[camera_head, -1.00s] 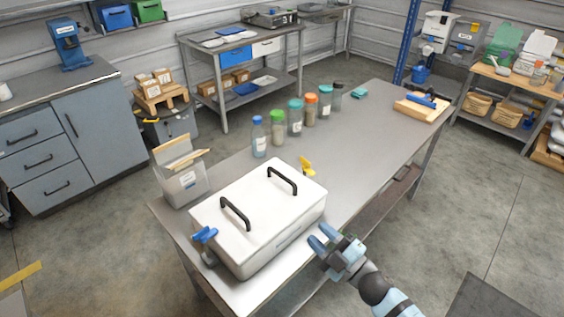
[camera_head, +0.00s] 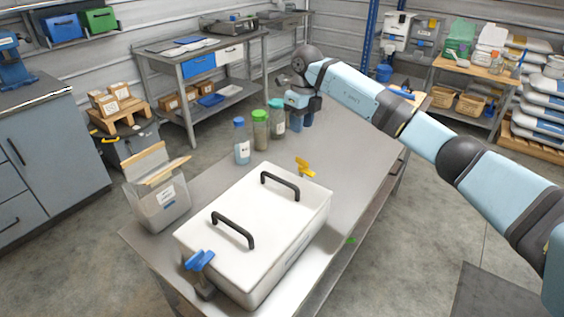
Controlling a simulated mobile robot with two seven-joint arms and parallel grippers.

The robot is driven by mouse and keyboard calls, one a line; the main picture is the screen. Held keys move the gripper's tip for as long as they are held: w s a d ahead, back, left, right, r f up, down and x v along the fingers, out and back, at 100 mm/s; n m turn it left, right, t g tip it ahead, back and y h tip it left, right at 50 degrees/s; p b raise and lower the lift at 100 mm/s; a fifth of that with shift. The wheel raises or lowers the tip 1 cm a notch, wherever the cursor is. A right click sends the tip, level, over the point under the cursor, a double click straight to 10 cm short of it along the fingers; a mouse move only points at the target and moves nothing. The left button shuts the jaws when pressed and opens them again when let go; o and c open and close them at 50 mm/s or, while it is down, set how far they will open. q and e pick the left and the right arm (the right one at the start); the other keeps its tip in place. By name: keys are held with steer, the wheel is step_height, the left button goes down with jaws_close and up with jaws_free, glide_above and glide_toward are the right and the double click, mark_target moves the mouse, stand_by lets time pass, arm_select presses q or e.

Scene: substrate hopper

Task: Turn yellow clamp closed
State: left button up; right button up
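The yellow clamp (camera_head: 305,168) is at the far end of the white lidded box (camera_head: 255,222), with its handle standing up above the lid's edge. A blue clamp (camera_head: 200,264) is at the box's near-left end. My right gripper (camera_head: 299,118) points down over the table behind the yellow clamp, apart from it, by the row of bottles. I cannot tell from this angle whether its fingers are apart or hold anything. My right arm crosses from the right and hides part of the table. My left gripper is not in view.
The box stands on a grey metal table (camera_head: 343,182). Bottles with blue (camera_head: 241,140), green (camera_head: 261,130) and teal (camera_head: 277,116) caps stand behind it; others are hidden by my arm. An open carton-like container (camera_head: 158,195) is left of the box.

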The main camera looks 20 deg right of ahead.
mark_target(304, 166)
steer(key=shift+h, duration=0.3)
steer(key=f, duration=0.8)
steer(key=d+f, duration=0.1)
steer(key=f, duration=0.3)
steer(key=shift+w+f, duration=0.15)
steer(key=shift+f, duration=0.25)
jaws_close()
